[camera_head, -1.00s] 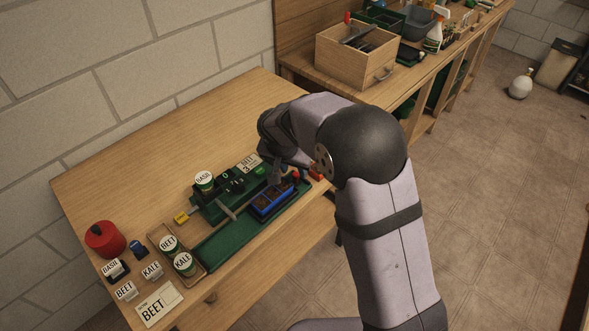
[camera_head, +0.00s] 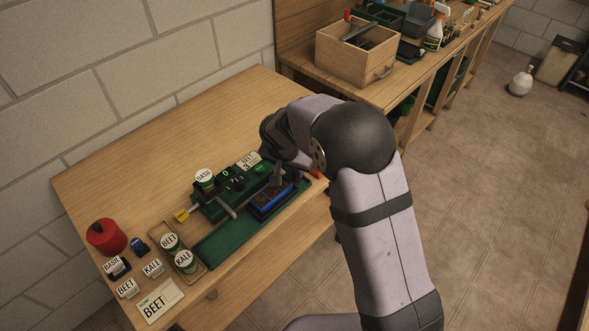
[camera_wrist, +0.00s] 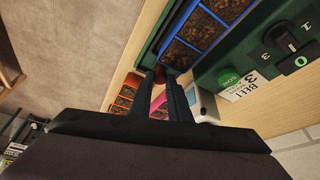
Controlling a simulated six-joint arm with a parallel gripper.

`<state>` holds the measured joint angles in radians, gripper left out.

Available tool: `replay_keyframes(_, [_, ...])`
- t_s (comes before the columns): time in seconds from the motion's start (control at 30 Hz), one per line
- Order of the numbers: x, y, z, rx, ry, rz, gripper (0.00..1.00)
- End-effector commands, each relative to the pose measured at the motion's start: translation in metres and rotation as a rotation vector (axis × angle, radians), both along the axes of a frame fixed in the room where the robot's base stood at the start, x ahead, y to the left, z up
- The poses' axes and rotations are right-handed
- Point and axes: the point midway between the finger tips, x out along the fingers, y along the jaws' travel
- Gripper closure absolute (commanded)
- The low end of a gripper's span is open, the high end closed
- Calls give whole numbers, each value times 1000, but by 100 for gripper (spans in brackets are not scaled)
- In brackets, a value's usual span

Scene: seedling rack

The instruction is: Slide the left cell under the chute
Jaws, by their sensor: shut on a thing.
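A blue cell tray (camera_head: 271,199) with dark soil sits in the green track (camera_head: 222,240) on the table. In the wrist view, several cells of the blue tray (camera_wrist: 203,30) show. My gripper (camera_wrist: 165,76) is shut at the tray's near end in that view, on what looks like a red knob (camera_wrist: 160,71), mostly hidden by the fingers. In the head view my gripper (camera_head: 281,178) is at the tray's right end, partly hidden by my arm. The green seeder (camera_head: 214,207) stands behind the track with a BASIL jar (camera_head: 205,178) on top. A grey bar (camera_head: 227,209) reaches toward the track; its outlet is unclear.
BEET (camera_head: 169,242) and KALE (camera_head: 184,259) jars stand in a wooden holder at the track's left end. The BEET 3 card (camera_head: 248,160) is behind the track. Label stamps, a red canister (camera_head: 106,238) and a BEET card (camera_head: 160,302) are farther left. The track left of the tray is clear.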

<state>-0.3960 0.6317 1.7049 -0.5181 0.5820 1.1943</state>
Motion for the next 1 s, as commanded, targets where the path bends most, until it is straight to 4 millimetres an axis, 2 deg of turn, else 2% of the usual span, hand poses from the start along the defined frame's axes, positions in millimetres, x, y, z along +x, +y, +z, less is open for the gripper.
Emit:
replay_keyframes(0.4, [-52, 55, -4, 1, -1, 7, 100])
replay_keyframes(0.53, [-61, 62, -2, 1, 1, 4, 100])
replay_keyframes(0.83, [-62, 62, 0, 0, 2, 1, 100])
replay_keyframes(0.87, [-62, 62, 0, 0, 2, 1, 79])
replay_keyframes(0.9, [-62, 62, 0, 0, 2, 1, 69])
replay_keyframes(0.93, [-62, 62, 0, 0, 2, 1, 65])
replay_keyframes(1.0, [-62, 62, 0, 0, 2, 1, 65])
